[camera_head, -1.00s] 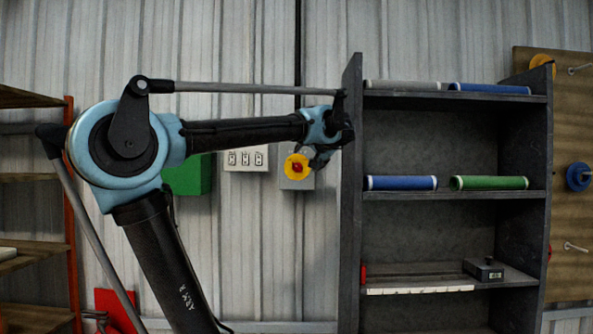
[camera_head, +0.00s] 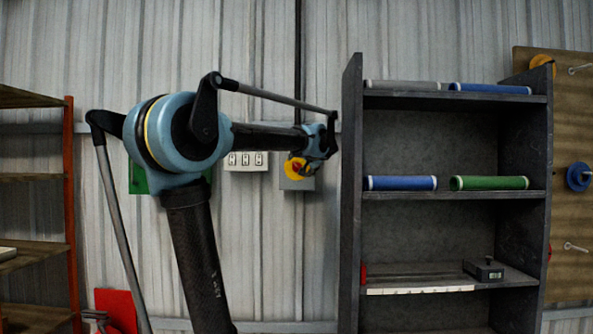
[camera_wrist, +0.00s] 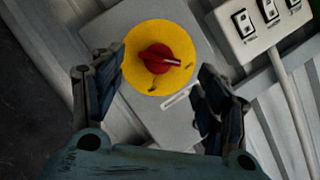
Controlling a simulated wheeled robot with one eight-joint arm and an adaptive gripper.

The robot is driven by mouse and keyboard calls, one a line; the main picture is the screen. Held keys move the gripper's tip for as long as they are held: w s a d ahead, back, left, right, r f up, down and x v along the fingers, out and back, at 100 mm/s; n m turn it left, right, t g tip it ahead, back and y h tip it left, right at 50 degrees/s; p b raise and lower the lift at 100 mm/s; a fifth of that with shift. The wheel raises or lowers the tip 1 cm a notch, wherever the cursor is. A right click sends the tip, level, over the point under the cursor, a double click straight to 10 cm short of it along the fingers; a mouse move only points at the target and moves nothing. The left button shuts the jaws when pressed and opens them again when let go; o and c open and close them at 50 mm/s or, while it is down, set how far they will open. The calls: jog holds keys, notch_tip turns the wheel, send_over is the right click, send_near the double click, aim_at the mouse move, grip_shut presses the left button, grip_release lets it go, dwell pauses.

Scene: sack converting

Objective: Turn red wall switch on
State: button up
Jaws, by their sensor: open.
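The red wall switch (camera_wrist: 157,59) is a red rotary knob on a round yellow plate (camera_wrist: 177,36), fixed to a grey box (camera_wrist: 117,24) on the wall. In the wrist view it lies just beyond my gripper (camera_wrist: 158,82), roughly between its fingertips. The fingers are open and spread to either side of the yellow plate, with nothing held. In the head view the yellow plate (camera_head: 293,168) shows in part behind my gripper (camera_head: 308,167), and the grey box (camera_head: 297,184) shows below it. I cannot tell whether the fingers touch the plate.
White switches (camera_head: 246,161) sit on the wall left of the box; they also show in the wrist view (camera_wrist: 255,20). A dark shelf unit (camera_head: 351,220) with coloured rolls stands close on the right. An orange-framed rack (camera_head: 71,200) stands at the left.

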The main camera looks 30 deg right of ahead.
aim_at(298, 167)
jog(key=shift+x, duration=2.25)
jog(key=c, duration=1.1)
